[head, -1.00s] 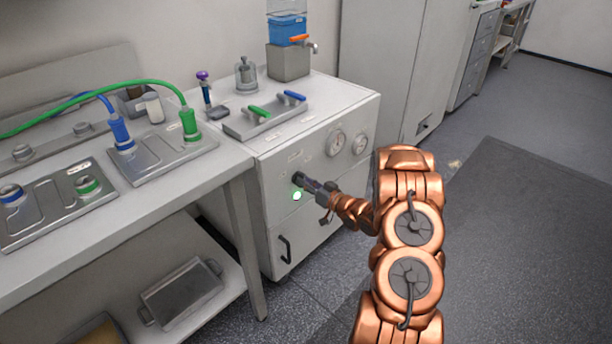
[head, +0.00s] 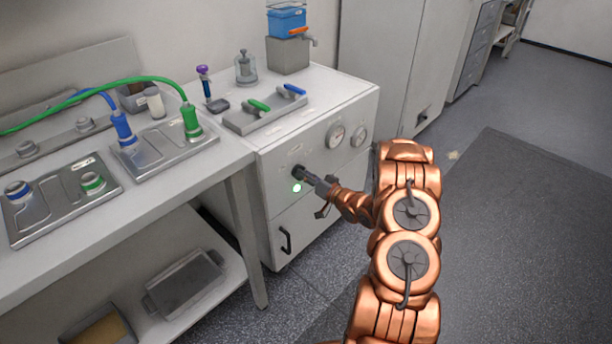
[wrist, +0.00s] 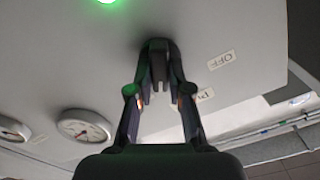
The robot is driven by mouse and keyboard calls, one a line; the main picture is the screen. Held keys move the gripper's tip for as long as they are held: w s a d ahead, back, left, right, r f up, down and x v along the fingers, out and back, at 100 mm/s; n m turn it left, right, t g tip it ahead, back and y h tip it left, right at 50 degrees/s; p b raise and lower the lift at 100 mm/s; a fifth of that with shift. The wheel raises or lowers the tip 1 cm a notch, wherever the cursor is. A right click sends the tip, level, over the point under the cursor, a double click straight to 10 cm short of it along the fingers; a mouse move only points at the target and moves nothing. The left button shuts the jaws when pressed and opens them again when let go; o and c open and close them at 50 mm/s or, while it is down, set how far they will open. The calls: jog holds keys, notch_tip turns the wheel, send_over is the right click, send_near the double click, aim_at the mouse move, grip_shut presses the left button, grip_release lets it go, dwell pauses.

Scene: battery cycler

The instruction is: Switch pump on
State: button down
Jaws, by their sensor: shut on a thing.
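The pump switch is a small dark knob (head: 297,171) on the front panel of the white cabinet (head: 345,112). My gripper (head: 308,178) reaches it from the right and is shut on it. In the wrist view my two fingers (wrist: 157,84) close in around the dark knob (wrist: 156,46), and they hide part of it. A green lamp (head: 297,188) glows just below the knob; its glow shows at the top edge of the wrist view (wrist: 107,2). An OFF label (wrist: 221,60) and a partly hidden label (wrist: 204,95) are near the knob.
Two round gauges (head: 335,136) (head: 358,135) are right of the knob. A drawer or door handle (head: 286,240) sits below. Green and blue valve levers (head: 259,105) (head: 294,89) are on the cabinet top. A bench (head: 235,160) adjoins on the left; the floor at right is clear.

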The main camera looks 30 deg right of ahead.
jog(key=c, duration=1.1)
grip_release()
jog(key=v, duration=1.2)
